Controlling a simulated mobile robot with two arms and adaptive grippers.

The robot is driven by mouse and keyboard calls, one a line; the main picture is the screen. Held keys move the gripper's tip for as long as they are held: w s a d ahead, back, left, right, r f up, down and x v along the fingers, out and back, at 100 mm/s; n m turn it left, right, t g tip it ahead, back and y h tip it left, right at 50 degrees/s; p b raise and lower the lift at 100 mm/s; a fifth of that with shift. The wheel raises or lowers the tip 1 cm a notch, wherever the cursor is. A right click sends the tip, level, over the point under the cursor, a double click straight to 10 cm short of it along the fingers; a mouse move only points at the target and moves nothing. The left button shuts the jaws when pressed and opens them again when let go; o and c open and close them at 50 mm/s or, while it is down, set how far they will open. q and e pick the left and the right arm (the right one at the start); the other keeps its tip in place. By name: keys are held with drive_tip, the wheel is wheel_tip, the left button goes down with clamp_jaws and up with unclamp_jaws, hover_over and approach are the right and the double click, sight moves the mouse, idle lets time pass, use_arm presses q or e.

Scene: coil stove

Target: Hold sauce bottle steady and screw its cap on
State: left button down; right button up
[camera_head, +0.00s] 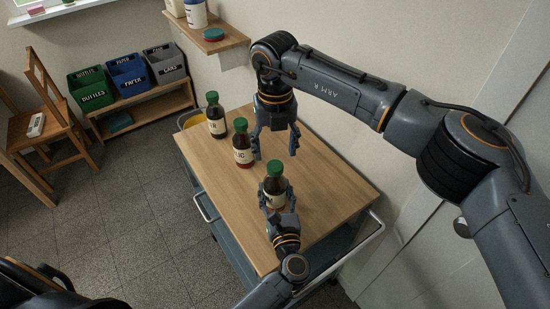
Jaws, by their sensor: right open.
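A dark sauce bottle (275,198) with a pale label stands upright on the wooden-topped cart. A green cap (276,168) sits on its top; how tightly it sits cannot be told. My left gripper (278,199) comes from the near side, with its fingers on both sides of the bottle's lower body, and looks shut on it. The gripper hides part of the bottle's base. My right gripper (275,153) points down, open and empty, above and just behind the green cap, its fingers spread wider than the cap.
Two more green-capped bottles stand on the cart (325,180), one in the middle (242,145) and one at the far left corner (216,118). A wall shelf (207,38) holds containers behind. The cart top's right side is clear.

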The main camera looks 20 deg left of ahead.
use_arm(q)
drive_tip(key=shift+c, duration=2.2)
unclamp_jaws()
use_arm(e)
wheel_tip(320, 180, up, 7)
use_arm(q)
drive_tip(key=shift+s+d, duration=0.25)
drive_tip(key=shift+s, duration=0.25)
drive_tip(key=v, duration=1.1)
drive_tip(key=shift+f, duration=0.1)
